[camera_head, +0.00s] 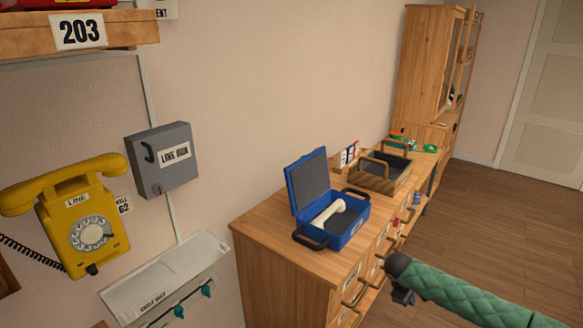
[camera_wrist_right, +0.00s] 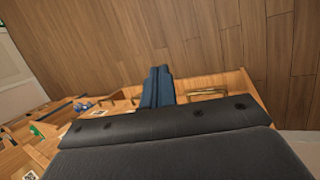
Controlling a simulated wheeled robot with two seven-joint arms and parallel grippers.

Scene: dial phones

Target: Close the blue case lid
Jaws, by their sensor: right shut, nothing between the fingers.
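The blue case (camera_head: 333,228) sits on top of the wooden drawer cabinet in the head view. Its lid (camera_head: 308,182) stands open, raised at the left side, with a dark grey lining. A cream handset (camera_head: 329,212) lies inside. My right gripper (camera_head: 404,297) is dark, at the end of the green padded arm. It appears in front of the cabinet's drawers, to the lower right of the case and apart from it. In the wrist view its fingers (camera_wrist_right: 159,74) are together and empty. My left gripper is not in view.
A wooden tray (camera_head: 377,183) with a handle stands behind the case on the cabinet. Brass drawer handles (camera_head: 353,291) stick out from the front. A yellow dial phone (camera_head: 85,220) and a grey box (camera_head: 163,160) hang on the wall at left. Wooden floor (camera_head: 500,230) is clear at right.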

